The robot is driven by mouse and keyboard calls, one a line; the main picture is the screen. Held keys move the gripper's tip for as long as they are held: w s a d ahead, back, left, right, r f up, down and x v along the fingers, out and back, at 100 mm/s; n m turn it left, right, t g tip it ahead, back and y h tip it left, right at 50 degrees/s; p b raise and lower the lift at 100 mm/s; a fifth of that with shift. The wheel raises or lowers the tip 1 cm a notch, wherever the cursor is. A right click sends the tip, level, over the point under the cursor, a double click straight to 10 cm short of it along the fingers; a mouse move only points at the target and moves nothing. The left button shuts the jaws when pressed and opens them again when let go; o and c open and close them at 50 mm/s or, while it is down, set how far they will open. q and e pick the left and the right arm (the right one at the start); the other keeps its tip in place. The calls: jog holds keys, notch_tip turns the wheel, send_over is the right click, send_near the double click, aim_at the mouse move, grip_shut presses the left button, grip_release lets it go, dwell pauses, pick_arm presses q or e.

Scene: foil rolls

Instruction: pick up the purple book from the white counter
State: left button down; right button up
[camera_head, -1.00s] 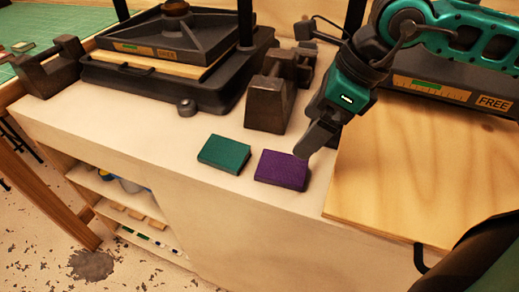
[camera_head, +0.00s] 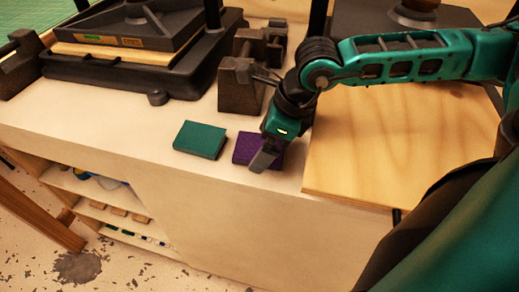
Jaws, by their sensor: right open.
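The purple book (camera_head: 243,148) lies flat on the white counter (camera_head: 120,128), near its front edge. My right gripper (camera_head: 264,161) points down over the right part of the book and hides some of it. It is open with nothing held. I cannot tell whether a finger touches the book. A green book (camera_head: 200,140) lies just left of the purple one, with a small gap. My left gripper is not in view.
A dark metal weight (camera_head: 238,88) stands behind the books. A black press (camera_head: 140,60) fills the back left. A wooden board (camera_head: 390,140) lies right of the purple book. The counter left of the green book is clear.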

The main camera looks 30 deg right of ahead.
jog(key=shift+w+a+f, duration=0.15)
jog(key=shift+f, duration=0.35)
jog(key=c, duration=1.1)
